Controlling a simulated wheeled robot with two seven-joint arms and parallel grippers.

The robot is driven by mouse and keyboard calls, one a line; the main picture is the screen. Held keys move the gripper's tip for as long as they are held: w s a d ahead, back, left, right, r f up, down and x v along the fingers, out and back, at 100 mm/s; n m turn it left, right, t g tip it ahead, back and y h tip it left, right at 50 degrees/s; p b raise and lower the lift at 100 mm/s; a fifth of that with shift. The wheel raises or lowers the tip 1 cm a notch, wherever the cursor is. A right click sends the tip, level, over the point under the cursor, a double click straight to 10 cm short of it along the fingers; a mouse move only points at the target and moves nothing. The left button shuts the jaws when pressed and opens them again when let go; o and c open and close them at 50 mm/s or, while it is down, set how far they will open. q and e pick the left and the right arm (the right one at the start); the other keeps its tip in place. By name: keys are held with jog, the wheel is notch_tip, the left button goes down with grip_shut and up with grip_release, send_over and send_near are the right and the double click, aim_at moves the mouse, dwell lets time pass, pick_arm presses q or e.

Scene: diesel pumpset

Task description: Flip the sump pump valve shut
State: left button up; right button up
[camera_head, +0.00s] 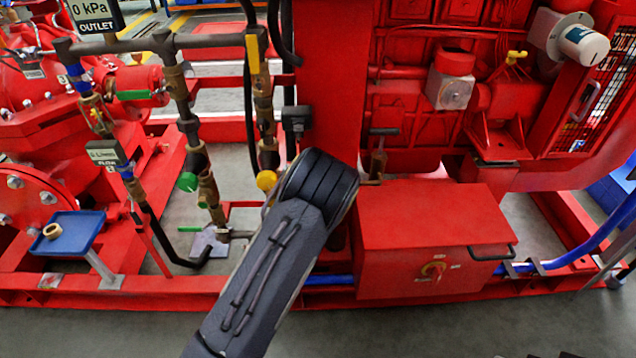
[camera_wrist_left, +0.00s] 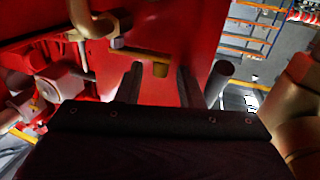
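A yellow-brown lever (camera_wrist_left: 150,62) shows in the left wrist view, joined to a brass-coloured fitting (camera_wrist_left: 110,38). My left gripper (camera_wrist_left: 160,80) is open, its two dark fingers apart, with the lever's end in line with the gap. I cannot tell whether they touch. In the head view my left arm rises through the middle and hides its gripper. Several valves show there: a yellow upright lever (camera_head: 253,54), a green lever (camera_head: 132,95) and a dark-handled brass valve (camera_head: 380,150) right of the red post. I cannot tell which is the sump pump valve. My right gripper is not in view.
A red box with a rotary switch (camera_head: 433,270) stands right of my arm. A red post (camera_head: 330,70) rises behind it. Brass pipework (camera_head: 188,130) and a small blue tray (camera_head: 70,235) are at left. The grey floor (camera_head: 100,335) in front is clear.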

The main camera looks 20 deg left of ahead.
pick_arm(q)
jog(key=s+p, duration=0.1)
jog(key=s, duration=0.6)
jog(key=shift+s+d, duration=0.2)
jog(key=shift+d, duration=0.1)
